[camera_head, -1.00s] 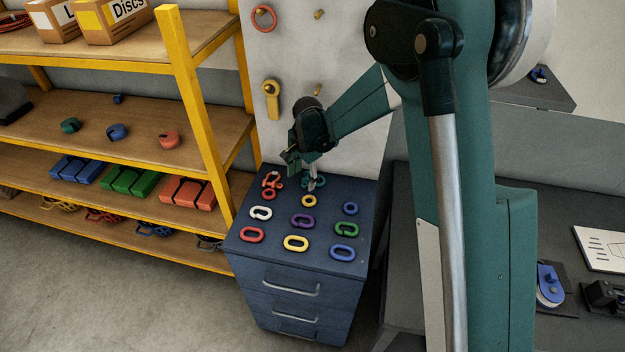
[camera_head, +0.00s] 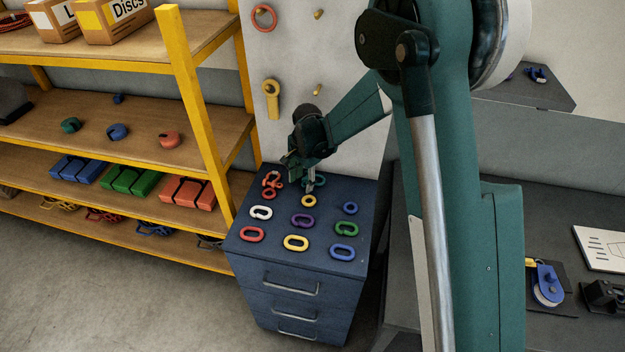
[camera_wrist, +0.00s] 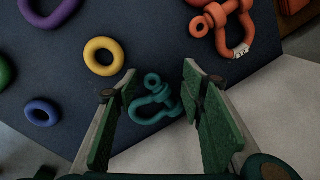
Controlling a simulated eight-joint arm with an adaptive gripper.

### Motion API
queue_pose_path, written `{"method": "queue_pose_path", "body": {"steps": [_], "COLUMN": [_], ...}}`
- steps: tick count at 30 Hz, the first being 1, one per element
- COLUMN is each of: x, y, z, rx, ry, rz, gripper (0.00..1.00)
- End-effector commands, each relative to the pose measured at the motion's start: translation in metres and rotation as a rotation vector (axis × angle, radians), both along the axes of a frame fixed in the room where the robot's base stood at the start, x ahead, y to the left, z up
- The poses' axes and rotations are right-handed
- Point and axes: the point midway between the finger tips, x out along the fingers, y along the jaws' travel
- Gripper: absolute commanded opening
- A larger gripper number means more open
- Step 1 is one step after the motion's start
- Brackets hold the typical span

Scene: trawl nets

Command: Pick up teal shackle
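The teal shackle (camera_wrist: 153,103) lies on the dark blue cabinet top (camera_wrist: 155,45), near its back edge. In the wrist view it shows between my open fingers, a little beyond their tips. In the head view only part of the teal shackle (camera_head: 319,181) shows behind my gripper (camera_head: 306,178). My gripper (camera_wrist: 152,85) is open and empty, with green pads on both fingers. It is above the back of the cabinet top. I cannot tell the exact height between the fingertips and the shackle.
An orange-red shackle (camera_wrist: 240,30) lies close to the teal one. A yellow ring (camera_wrist: 88,57), a blue ring (camera_wrist: 33,112) and several coloured links share the top. A pegboard wall (camera_head: 345,60) stands behind, and a yellow-framed shelf (camera_head: 190,90) is at left.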

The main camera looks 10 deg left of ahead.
Motion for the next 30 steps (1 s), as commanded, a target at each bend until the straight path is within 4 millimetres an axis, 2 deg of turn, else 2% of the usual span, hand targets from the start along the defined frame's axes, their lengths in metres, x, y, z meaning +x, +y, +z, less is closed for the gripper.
{"method": "queue_pose_path", "body": {"steps": [1, 9, 23, 30], "x": [0.0, -0.0001, -0.0005, -0.0041], "y": [0.0, -0.0001, 0.0, 0.0], "z": [0.0, 0.0, 0.001, 0.0078], "rx": [0.0, 0.0, 0.0, 0.0], "ry": [0.0, 0.0, 0.0, 0.0], "rz": [0.0, 0.0, 0.0, 0.0], "gripper": [0.33, 0.0, 0.0, 0.0]}}
